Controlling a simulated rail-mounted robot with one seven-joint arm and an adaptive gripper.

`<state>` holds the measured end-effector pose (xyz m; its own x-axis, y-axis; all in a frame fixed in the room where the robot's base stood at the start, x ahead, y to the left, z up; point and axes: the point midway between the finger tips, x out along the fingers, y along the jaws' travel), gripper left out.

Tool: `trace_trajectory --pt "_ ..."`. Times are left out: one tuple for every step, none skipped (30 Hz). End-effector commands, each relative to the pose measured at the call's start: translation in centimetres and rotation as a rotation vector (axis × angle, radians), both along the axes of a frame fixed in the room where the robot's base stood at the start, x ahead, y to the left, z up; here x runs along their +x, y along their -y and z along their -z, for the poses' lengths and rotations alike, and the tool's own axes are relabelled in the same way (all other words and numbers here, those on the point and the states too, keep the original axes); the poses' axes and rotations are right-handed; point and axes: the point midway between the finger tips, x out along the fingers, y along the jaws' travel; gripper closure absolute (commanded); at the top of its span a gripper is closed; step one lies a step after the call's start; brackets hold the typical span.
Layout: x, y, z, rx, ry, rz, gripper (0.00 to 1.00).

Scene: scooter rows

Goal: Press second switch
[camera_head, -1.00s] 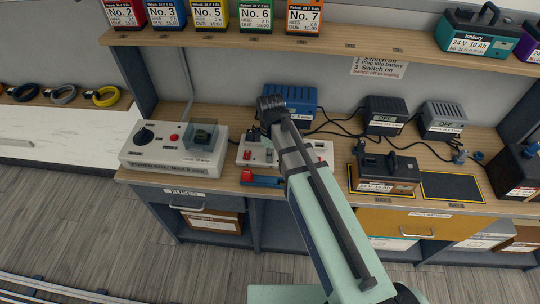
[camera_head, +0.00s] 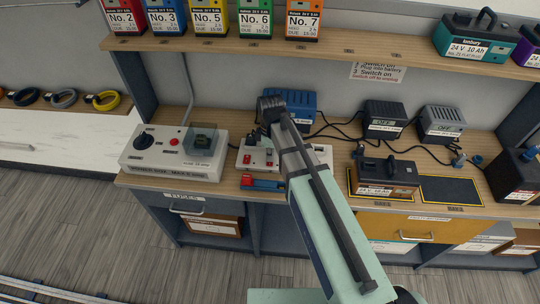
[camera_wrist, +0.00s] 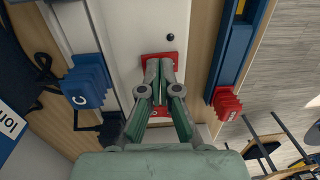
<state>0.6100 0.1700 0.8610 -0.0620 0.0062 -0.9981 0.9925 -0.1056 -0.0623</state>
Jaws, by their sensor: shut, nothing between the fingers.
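A white switch strip (camera_head: 318,153) with red switches lies on the workbench, partly hidden behind my arm. In the wrist view the white panel (camera_wrist: 135,25) carries a red switch (camera_wrist: 146,59) right at my fingertips. A second red part (camera_wrist: 160,112) shows between and behind the fingers. My gripper (camera_wrist: 160,64) is shut and empty, its tips over the red switch; I cannot tell whether they touch it. In the head view my arm hides most of the gripper. A small dark dot (camera_wrist: 171,37) sits on the panel beyond the tips.
A grey-white box with a knob (camera_head: 175,152) stands left of the strip. A blue charger (camera_head: 292,101) stands behind it and dark chargers (camera_head: 383,118) at the right. A battery (camera_head: 385,176) sits right of my arm. Blue (camera_wrist: 87,88) and red (camera_wrist: 227,103) connectors flank the fingers.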

Motion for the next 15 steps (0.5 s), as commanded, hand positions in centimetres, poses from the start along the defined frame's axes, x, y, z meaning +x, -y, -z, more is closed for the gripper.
trace_trajectory --pt "0.0 0.0 -0.3 0.000 0.000 0.000 1.00" --pt "-0.1 0.0 -0.6 0.000 0.000 0.000 1.00" --pt "-0.1 0.0 -0.9 0.000 0.000 0.000 1.00" --pt "-0.1 0.0 -1.3 0.000 0.000 0.000 1.00" --pt "-0.2 0.0 -1.6 0.000 0.000 0.000 1.00" --pt "-0.2 0.0 -2.2 0.000 0.000 0.001 1.00" --pt "-0.3 0.0 -2.7 0.000 0.000 0.001 1.00" --pt "-0.4 0.1 -3.3 0.000 0.000 0.001 1.00" --pt "-0.4 0.1 -4.0 0.000 0.001 0.001 1.00" --pt "-0.5 0.1 -4.6 0.001 0.001 0.002 1.00" --pt "-0.5 0.1 -4.7 0.001 0.002 0.002 1.00" --pt "-0.5 0.0 -4.8 0.001 0.003 0.001 1.00" --pt "-0.6 0.0 -5.2 0.001 0.003 0.001 1.00" --pt "-0.6 0.0 -5.7 0.001 0.004 0.001 1.00" --pt "-0.8 0.0 -6.3 0.001 0.003 0.001 1.00"
